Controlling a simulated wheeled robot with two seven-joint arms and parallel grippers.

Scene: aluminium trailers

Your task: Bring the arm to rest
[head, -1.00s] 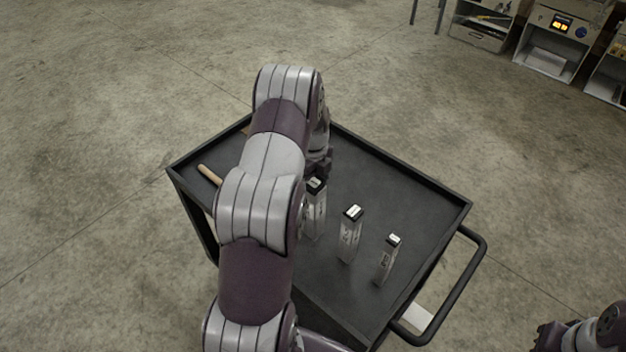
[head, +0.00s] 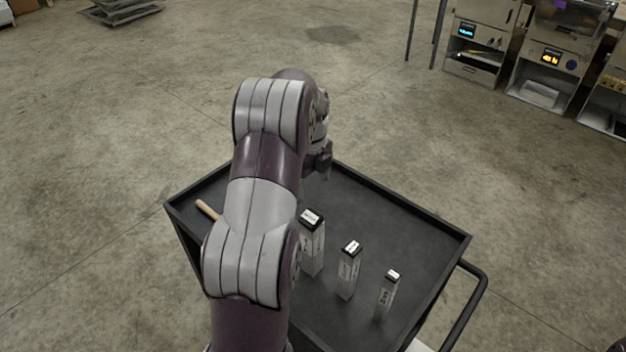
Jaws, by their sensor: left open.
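My left arm rises from the bottom of the head view and reaches over a black cart. My left gripper (head: 322,168) is open above the cart's far part, partly hidden behind the arm, with nothing seen in it. It is apart from the boxes. My right gripper is not in view.
The black cart (head: 420,222) has a raised rim and a handle (head: 470,310) at the right. A wooden stick end (head: 207,209) shows left of my arm. Machines (head: 548,60) stand at the back right. Open concrete floor surrounds the cart.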

